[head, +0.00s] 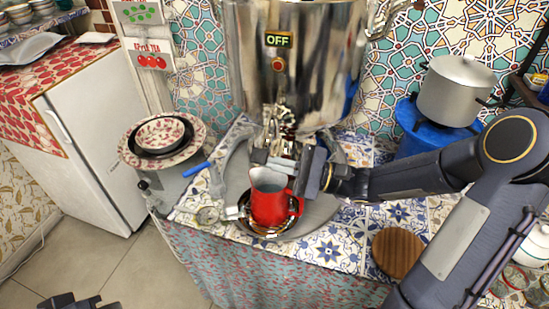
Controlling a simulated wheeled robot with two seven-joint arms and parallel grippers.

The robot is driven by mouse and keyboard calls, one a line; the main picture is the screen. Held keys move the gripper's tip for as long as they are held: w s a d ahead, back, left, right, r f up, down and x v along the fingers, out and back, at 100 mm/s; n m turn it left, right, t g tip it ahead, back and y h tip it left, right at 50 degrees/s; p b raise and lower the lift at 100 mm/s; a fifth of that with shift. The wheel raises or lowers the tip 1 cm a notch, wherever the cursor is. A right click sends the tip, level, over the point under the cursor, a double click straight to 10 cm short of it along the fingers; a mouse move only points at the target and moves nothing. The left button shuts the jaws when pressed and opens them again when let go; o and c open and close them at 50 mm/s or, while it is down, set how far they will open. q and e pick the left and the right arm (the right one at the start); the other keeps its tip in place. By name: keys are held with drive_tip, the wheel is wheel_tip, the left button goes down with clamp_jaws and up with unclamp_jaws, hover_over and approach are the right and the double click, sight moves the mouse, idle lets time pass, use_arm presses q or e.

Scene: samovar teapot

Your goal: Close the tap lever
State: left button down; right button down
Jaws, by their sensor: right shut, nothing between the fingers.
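The large shiny samovar (330,60) stands at the back centre with a display reading OFF. Its ornate metal tap (279,118) hangs at the lower front. I cannot make out the lever's position, and my gripper partly covers the area below the tap. My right gripper (268,162) comes in from the right, shut and empty, just below the tap and above the red pitcher (270,203). I cannot tell whether it touches the tap. The pitcher stands upright beneath the tap. Only a dark part of my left gripper (75,302) shows at the bottom left edge.
A round grey tray (318,215) lies under the pitcher on the patterned tiled counter (350,250). Stacked plates and a bowl (160,132) stand at left. A metal pot (456,90) sits on a blue stand at right. A wooden disc (397,252) lies near the front edge.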

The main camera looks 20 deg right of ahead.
sight(268, 151)
drive_tip(key=shift+s+a+r+m+t+h+p, duration=0.15)
drive_tip(key=shift+s+a+r+m+t+p, duration=0.25)
drive_tip(key=shift+r+m+p, duration=0.8)
drive_tip(key=shift+s+a+r+m+t+h+p, duration=0.2)
drive_tip(key=shift+s+r+m+t+p, duration=0.5)
drive_tip(key=shift+m+p, duration=0.9)
drive_tip(key=shift+s+a+r+m+t+h+p, duration=0.15)
drive_tip(key=shift+a+r+m+t+p, duration=0.15)
drive_tip(key=shift+r+m+p, duration=1.1)
drive_tip(key=shift+f, duration=0.2)
drive_tip(key=shift+d, duration=0.15)
